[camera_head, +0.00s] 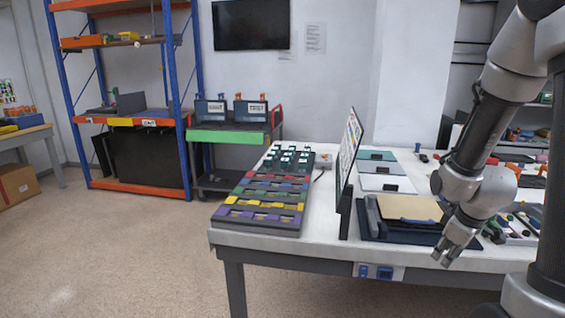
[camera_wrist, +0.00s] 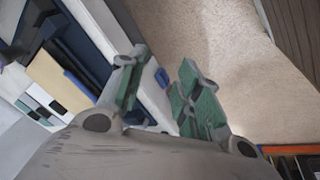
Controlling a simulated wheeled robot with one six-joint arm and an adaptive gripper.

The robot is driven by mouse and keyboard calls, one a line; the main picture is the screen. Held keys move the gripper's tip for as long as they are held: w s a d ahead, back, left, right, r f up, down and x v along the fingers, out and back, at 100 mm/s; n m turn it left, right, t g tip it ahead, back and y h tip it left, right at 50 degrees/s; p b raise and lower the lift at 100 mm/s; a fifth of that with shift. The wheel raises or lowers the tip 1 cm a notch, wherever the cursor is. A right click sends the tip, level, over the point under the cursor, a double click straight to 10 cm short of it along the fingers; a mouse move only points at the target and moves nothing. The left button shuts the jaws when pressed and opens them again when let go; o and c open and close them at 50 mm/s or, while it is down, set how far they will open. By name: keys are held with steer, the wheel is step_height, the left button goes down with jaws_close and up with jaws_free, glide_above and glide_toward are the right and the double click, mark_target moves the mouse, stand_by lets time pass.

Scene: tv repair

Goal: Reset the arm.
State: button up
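My arm stands at the right of the head view, bent downward over the front right of the white table (camera_head: 330,236). My gripper (camera_head: 447,252) hangs near the table's front edge, beside a dark blue tray (camera_head: 375,233) with a tan panel (camera_head: 408,207) on it. In the wrist view, the two green-padded fingers of my gripper (camera_wrist: 160,92) are spread apart. Nothing is between them but the table edge and the floor behind.
An upright board (camera_head: 347,160) stands mid-table. A rack of coloured strips (camera_head: 262,212) lies to its left. Small tools and parts lie at the right (camera_head: 522,225). A blue and orange shelf (camera_head: 125,122) and a cart (camera_head: 232,135) stand behind. The floor (camera_head: 130,250) at left is clear.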

steer(key=s+a+r+m, duration=0.3)
steer(key=s+r, duration=0.5)
steer(key=r, duration=0.2)
steer(key=s+a+r+m, duration=0.3)
steer(key=s+r, duration=0.5)
steer(key=r, duration=0.3)
steer(key=shift+a+m+t+y, duration=0.3)
steer(key=shift+a+y, duration=0.1)
steer(key=shift+a, duration=0.3)
steer(key=shift+r, duration=0.1)
